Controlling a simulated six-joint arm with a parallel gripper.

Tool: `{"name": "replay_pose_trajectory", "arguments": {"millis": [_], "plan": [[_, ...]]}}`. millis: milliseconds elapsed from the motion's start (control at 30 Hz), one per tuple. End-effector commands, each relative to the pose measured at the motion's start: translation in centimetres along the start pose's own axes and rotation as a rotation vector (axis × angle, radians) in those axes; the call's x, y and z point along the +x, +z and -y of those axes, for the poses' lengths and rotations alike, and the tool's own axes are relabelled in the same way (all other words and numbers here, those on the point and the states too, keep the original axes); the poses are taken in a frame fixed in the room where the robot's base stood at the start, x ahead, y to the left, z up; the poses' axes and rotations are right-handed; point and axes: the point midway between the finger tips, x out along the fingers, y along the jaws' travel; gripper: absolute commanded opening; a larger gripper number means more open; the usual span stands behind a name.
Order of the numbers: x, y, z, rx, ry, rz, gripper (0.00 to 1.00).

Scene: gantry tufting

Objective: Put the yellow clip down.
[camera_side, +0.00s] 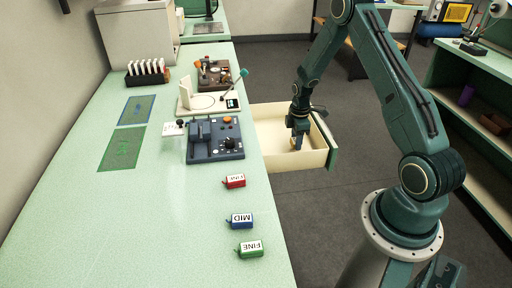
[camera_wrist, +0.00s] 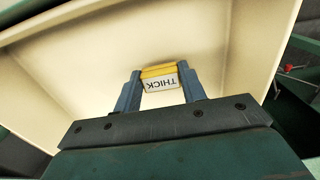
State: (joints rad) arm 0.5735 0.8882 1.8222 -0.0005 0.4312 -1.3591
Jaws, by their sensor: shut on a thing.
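The yellow clip (camera_wrist: 158,72) carries a white label reading THICK and sits between the two fingertips of my gripper (camera_wrist: 158,88) in the wrist view. My gripper is shut on it. In the side view my gripper (camera_side: 297,140) points down inside the open drawer (camera_side: 270,123), which has cream walls. The clip is hardly visible there. The wrist view shows the drawer's bare cream inside (camera_wrist: 90,60) around the clip. I cannot tell whether the clip touches the drawer floor.
On the green bench (camera_side: 170,230) lie a red clip (camera_side: 234,181), a blue clip (camera_side: 241,220) and a green clip (camera_side: 250,249). A dark blue device (camera_side: 214,140) stands beside the drawer.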

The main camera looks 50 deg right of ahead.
Motion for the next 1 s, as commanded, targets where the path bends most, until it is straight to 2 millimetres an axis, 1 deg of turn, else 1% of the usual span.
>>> {"name": "replay_pose_trajectory", "arguments": {"millis": [33,100,200,667,700,767,800,1000], "plan": [[0.7,0.0,0.1,0.0,-0.003,0.001,0.19],[1.4,0.0,0.1,0.0,-0.003,0.001,0.19],[1.9,0.0,0.0,0.0,-0.001,0.0,0.19],[2.4,0.0,0.0,0.0,-0.001,0.0,0.19],[2.3,0.0,0.0,0.0,0.0,0.0,0.49],[2.3,0.0,0.0,0.0,0.0,0.0,0.6],[2.3,0.0,0.0,0.0,0.0,0.0,0.63],[2.3,0.0,0.0,0.0,0.0,0.0,0.63]]}}
